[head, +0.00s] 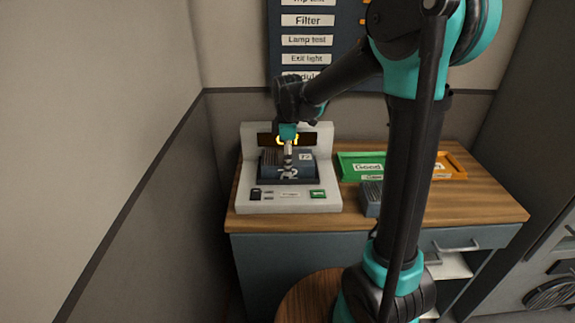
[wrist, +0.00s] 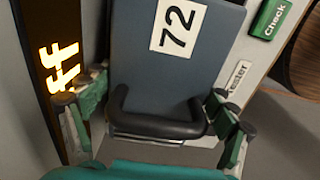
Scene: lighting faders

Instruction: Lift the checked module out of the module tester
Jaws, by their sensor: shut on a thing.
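The module tester (head: 328,190) is a pale grey box on the worktop with a dark display window and a lit orange readout. The blue-grey module (head: 270,161) sits at the tester's bay; whether it is fully seated is hard to tell. In the wrist view the module (wrist: 205,60) fills the middle, with a white number label and a black handle (wrist: 160,127). My gripper (head: 289,150) comes down on it from above. In the wrist view my gripper (wrist: 153,122) has a finger at each end of the handle and is shut on it.
A green tray (head: 347,171) labelled Good and an orange tray (head: 462,168) stand to the right, partly behind my arm. A small grey block (head: 371,198) lies on the wooden worktop (head: 480,205) beside the tester. A wall rises close on the left.

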